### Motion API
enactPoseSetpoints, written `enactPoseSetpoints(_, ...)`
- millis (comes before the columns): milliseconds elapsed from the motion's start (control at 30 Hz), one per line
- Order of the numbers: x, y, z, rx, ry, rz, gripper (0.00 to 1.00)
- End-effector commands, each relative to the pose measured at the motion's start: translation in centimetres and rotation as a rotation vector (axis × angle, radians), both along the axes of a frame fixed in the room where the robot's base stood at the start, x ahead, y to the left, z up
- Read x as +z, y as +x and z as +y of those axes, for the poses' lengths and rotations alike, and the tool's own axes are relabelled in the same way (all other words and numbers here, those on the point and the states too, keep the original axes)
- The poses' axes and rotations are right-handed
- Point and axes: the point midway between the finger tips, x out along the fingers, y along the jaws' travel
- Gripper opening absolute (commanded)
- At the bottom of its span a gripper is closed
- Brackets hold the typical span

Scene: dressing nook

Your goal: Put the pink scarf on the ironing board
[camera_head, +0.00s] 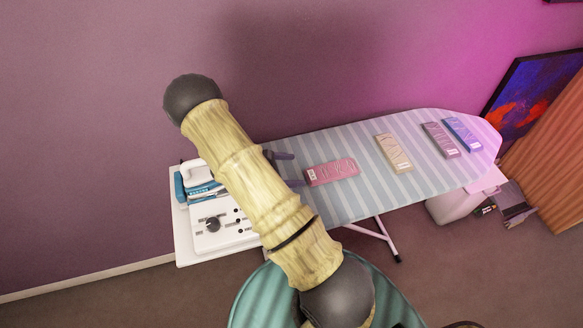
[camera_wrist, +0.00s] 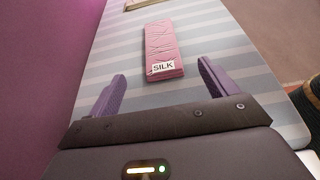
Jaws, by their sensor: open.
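The pink scarf (camera_head: 331,171) is a flat folded strip with a white label, lying on the striped ironing board (camera_head: 354,205). In the wrist view the scarf (camera_wrist: 162,48) lies ahead of my gripper (camera_wrist: 162,83), roughly between the lines of the two purple fingers, and its label reads SILK. My gripper (camera_head: 291,169) is open and empty, low over the board (camera_wrist: 215,40) just left of the scarf. The fingers appear apart from the scarf. My arm hides part of the board's left end in the head view.
A beige folded piece (camera_head: 393,152), a mauve one (camera_head: 440,140) and a blue one (camera_head: 462,134) lie further right on the board. A blue and white iron (camera_head: 197,180) stands on a white unit (camera_head: 222,246) at left. A pale box (camera_head: 460,204) stands below the right end.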

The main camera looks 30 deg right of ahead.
Motion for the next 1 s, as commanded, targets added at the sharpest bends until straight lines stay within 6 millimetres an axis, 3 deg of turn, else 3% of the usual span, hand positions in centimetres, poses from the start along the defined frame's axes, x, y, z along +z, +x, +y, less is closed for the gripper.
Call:
enactPoseSetpoints(167,0.1,-0.1,0.0,-0.007,0.006,-0.005,0.85)
enactPoseSetpoints(367,1.8,-1.5,1.0,-0.108,0.095,-0.088,0.85)
enactPoseSetpoints(700,7.2,-6.0,6.4,-0.481,0.427,-0.437,0.85)
enactPoseSetpoints(1000,12.4,-8.6,11.5,-0.792,0.695,-0.788,0.85)
